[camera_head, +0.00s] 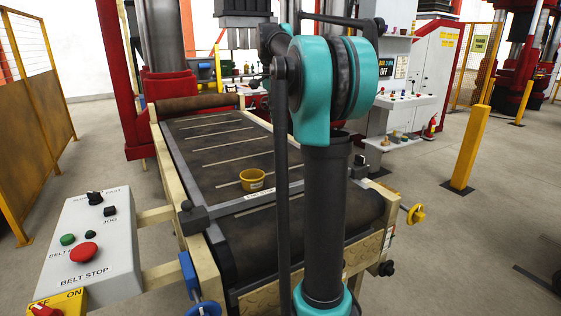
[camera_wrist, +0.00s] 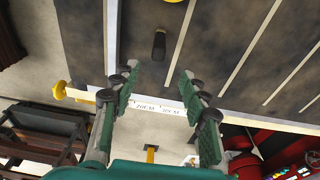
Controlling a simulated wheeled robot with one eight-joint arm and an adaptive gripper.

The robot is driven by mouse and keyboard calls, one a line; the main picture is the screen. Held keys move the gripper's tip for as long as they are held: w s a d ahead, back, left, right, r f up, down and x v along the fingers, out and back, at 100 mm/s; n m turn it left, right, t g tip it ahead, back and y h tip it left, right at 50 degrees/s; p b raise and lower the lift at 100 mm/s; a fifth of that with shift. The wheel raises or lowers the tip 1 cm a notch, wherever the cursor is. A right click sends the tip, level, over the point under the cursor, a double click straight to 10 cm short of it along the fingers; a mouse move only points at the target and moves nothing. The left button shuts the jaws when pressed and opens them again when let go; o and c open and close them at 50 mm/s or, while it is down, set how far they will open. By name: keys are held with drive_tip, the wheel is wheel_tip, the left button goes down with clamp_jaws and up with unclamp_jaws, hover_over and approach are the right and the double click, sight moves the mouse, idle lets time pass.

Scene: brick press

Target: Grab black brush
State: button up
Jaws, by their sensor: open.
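A small dark, elongated object (camera_wrist: 158,46), which looks like the black brush, lies on the dark conveyor belt (camera_wrist: 220,45) in the wrist view. It is too small to make out bristles. My gripper (camera_wrist: 157,73) is open and empty. Its two green fingers point toward the dark object, which shows just beyond the fingertips and roughly centred between them, apart from both. I cannot make out the dark object in the head view, where my arm covers part of the belt (camera_head: 215,145). My gripper does not show there.
A yellow bowl (camera_head: 252,180) sits on the belt; its edge shows in the wrist view (camera_wrist: 173,1). A control box (camera_head: 92,245) stands at left, a yellow handwheel (camera_head: 415,214) at right. Red press frames stand behind.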

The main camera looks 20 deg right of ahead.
sight(283, 158)
drive_tip(key=f, duration=0.5)
drive_tip(key=d+f, duration=0.1)
drive_tip(key=f, duration=0.4)
drive_tip(key=d+f, duration=0.1)
drive_tip(key=f, duration=0.4)
drive_tip(key=shift+w+f, duration=0.1)
drive_tip(key=shift+f, duration=0.15)
drive_tip(key=shift+c, duration=0.6)
clamp_jaws()
